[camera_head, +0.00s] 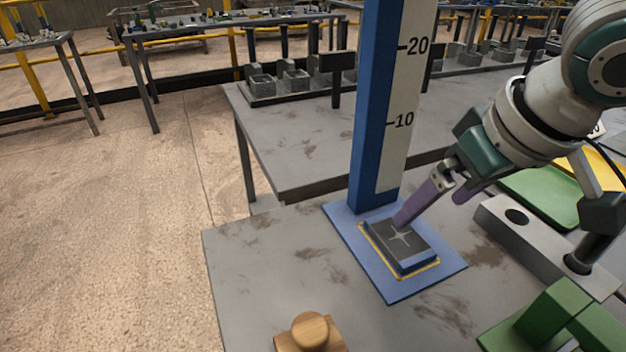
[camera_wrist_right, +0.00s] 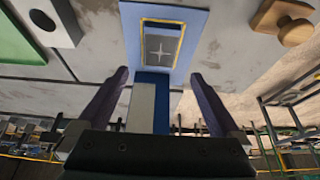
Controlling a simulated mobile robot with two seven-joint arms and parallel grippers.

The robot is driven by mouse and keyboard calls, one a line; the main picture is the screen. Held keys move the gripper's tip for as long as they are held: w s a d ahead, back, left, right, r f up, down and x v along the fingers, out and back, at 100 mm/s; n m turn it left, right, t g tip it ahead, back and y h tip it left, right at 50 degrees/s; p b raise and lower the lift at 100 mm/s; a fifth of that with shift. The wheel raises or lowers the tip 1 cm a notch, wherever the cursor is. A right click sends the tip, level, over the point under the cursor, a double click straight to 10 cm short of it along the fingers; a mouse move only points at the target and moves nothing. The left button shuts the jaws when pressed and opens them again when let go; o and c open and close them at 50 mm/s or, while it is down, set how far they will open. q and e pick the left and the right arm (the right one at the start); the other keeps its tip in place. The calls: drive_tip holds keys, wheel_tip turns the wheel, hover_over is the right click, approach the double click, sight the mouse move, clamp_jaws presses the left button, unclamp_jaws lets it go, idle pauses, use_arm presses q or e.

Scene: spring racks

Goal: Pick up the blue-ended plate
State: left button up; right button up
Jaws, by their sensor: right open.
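The blue-ended plate (camera_head: 398,240) is a dark slab with a pale star mark and a blue end towards the near side. It lies flat inside a yellow outline on the blue base (camera_head: 350,240) of a tall scale post. It also shows in the right wrist view (camera_wrist_right: 160,46), beyond the fingertips. My right gripper (camera_head: 431,209) has purple fingers and is open and empty. In the head view one finger overlaps the plate's far part; contact cannot be told. In the wrist view the fingers (camera_wrist_right: 160,73) stand apart, either side of the post. My left gripper is not in view.
The blue and white scale post (camera_head: 375,110) rises close beside my right gripper. A grey block with a round hole (camera_head: 540,240), a green block (camera_head: 555,320) and a green tray (camera_head: 545,195) are at the right. A wooden knob (camera_head: 310,332) is at the front.

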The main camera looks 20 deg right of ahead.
sight(400, 237)
drive_tip(key=x, duration=0.4)
drive_tip(key=shift+a+b, duration=0.1)
drive_tip(key=shift+b, duration=0.25)
drive_tip(key=x, duration=0.2)
drive_tip(key=b+x, duration=0.1)
drive_tip(key=x, duration=0.2)
drive_tip(key=shift+s+f, duration=0.1)
drive_tip(key=shift+f, duration=0.3)
drive_tip(key=shift+c, duration=0.2)
clamp_jaws()
drive_tip(key=shift+r, duration=0.1)
